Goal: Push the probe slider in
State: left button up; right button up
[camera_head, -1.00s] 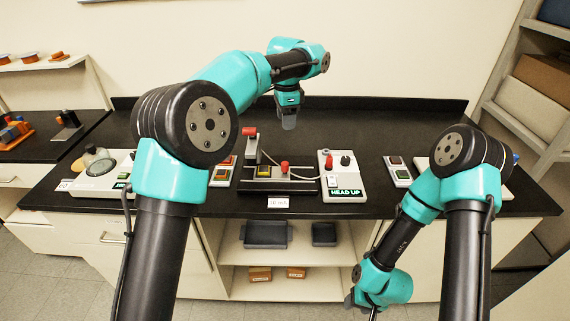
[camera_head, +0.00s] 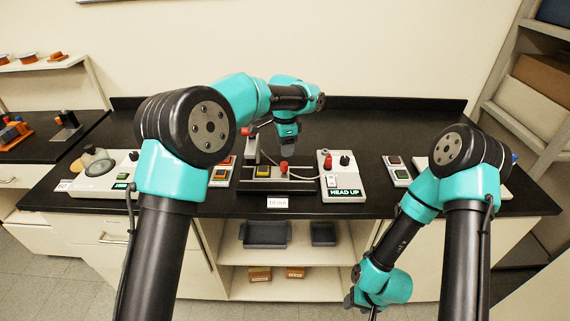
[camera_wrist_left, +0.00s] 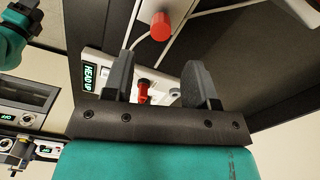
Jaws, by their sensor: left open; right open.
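The probe slider, a red knob (camera_head: 284,167) on a grey rail unit, is at the middle of the bench in the head view. My left gripper (camera_head: 287,148) points down just above and behind it, open and apart from it. In the left wrist view a red knob (camera_wrist_left: 160,26), which looks like the slider's, is beyond the open fingers (camera_wrist_left: 160,80) near the top edge. Nothing is between the pads. My right gripper (camera_head: 362,302) hangs low in front of the bench, away from the slider; its fingers are barely visible.
A post with a red top (camera_head: 247,131) stands left of the slider. A white control box (camera_head: 341,178) reading HEAD UP, with a black knob, is right of it. A cable runs between them. A button panel (camera_head: 398,170) is further right; the back bench is clear.

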aim_at(285, 163)
pick_arm(q)
notch_tip(285, 163, down, 8)
jog(key=shift+r, duration=0.15)
dwell(0.3)
grip_shut()
dwell(0.4)
